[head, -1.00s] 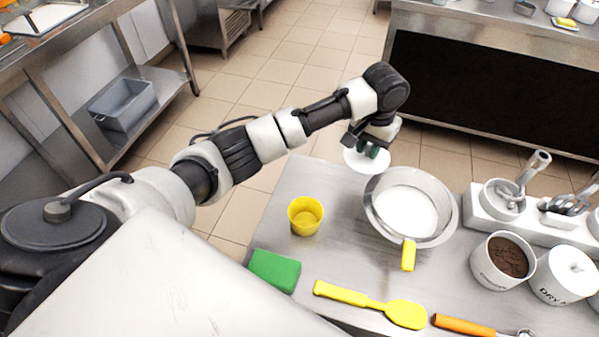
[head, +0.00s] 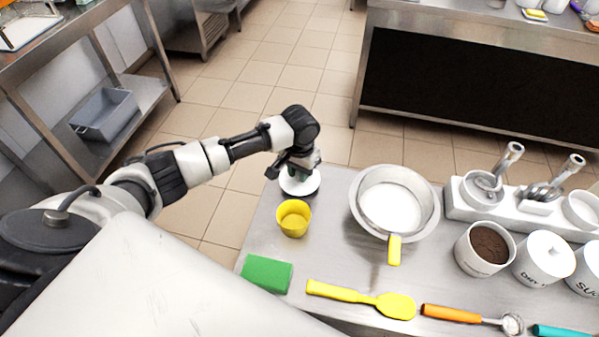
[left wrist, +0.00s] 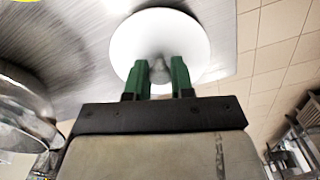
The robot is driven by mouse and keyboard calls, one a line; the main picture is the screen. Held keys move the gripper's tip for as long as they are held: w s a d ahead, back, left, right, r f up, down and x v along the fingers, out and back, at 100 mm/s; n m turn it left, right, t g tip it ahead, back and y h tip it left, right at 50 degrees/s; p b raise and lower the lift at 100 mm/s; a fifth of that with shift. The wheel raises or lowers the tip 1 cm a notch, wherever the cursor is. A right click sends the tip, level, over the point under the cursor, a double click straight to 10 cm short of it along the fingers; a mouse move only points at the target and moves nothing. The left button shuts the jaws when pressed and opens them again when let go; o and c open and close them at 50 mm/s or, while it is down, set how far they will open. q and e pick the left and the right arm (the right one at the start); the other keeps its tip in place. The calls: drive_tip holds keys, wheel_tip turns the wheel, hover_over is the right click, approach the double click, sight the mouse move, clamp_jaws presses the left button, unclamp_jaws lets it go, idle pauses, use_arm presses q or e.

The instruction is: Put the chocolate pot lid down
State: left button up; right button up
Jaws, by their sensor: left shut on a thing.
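The chocolate pot lid (head: 311,183) is a white disc at the back left corner of the steel table, behind the yellow cup. It also shows in the left wrist view (left wrist: 160,35). My left gripper (head: 296,172) is over the lid, and its green fingers (left wrist: 158,80) are shut on the lid's knob. I cannot tell whether the lid touches the table. The chocolate pot (head: 464,251) stands uncovered at the right, with brown powder in it. My right gripper is not in view.
The left edge is close to the lid.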

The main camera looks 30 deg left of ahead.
use_arm(q)
drive_tip(key=shift+f, duration=0.9)
drive_tip(key=o, duration=0.9)
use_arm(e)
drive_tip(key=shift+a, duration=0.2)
use_arm(q)
drive_tip(key=shift+r, duration=0.1)
drive_tip(key=shift+r, duration=0.55)
wheel_tip(320, 180, up, 11)
drive_tip(key=shift+b, duration=0.35)
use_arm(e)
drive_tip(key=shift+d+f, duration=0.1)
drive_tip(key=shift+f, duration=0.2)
